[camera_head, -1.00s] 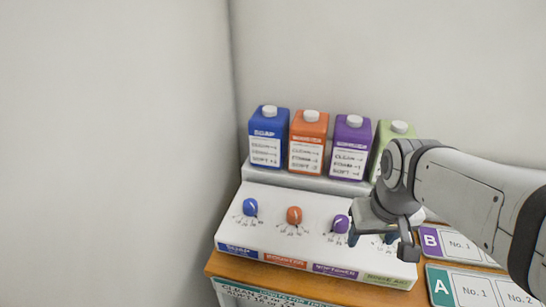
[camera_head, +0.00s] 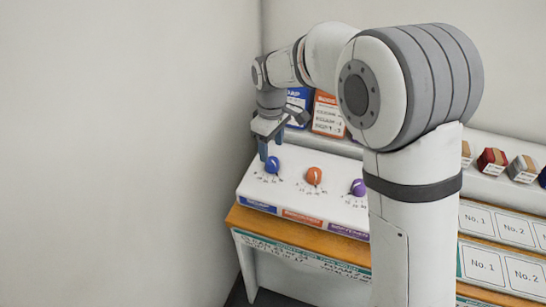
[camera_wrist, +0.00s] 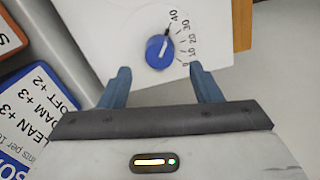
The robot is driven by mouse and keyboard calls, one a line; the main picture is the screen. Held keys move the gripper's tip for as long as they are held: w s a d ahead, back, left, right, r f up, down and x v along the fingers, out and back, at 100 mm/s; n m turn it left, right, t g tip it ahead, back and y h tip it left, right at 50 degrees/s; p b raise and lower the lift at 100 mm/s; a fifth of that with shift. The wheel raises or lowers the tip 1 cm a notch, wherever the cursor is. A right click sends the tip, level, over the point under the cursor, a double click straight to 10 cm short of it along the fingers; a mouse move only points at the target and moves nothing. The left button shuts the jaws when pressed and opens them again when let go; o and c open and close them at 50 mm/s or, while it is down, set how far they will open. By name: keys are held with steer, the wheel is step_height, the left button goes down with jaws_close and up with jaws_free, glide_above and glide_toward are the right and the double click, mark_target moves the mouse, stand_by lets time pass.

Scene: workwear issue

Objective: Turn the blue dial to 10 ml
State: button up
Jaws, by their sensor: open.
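The blue dial (camera_head: 272,165) is the leftmost knob on the white sloped dispenser panel (camera_head: 255,183). In the wrist view the blue dial (camera_wrist: 159,53) lies just beyond the fingertips, roughly centred between them. Its printed scale runs 0, 10, 20, 30, 40, and its pointer mark appears turned towards the 40 end; the exact reading is hard to tell. My gripper (camera_head: 268,148) is open and empty above the blue dial, with its fingers (camera_wrist: 160,73) to either side and no clear contact.
An orange dial (camera_head: 314,176) and a purple dial (camera_head: 358,187) sit to the right. Blue (camera_head: 298,97) and orange (camera_head: 327,114) cartons stand behind the panel, partly hidden by my arm. A bare wall rises at left. Numbered trays (camera_head: 485,268) lie at right.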

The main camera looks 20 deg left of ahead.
mark_target(272, 160)
step_height(272, 160, down, 5)
steer(key=shift+f, duration=0.1)
stand_by(0.3)
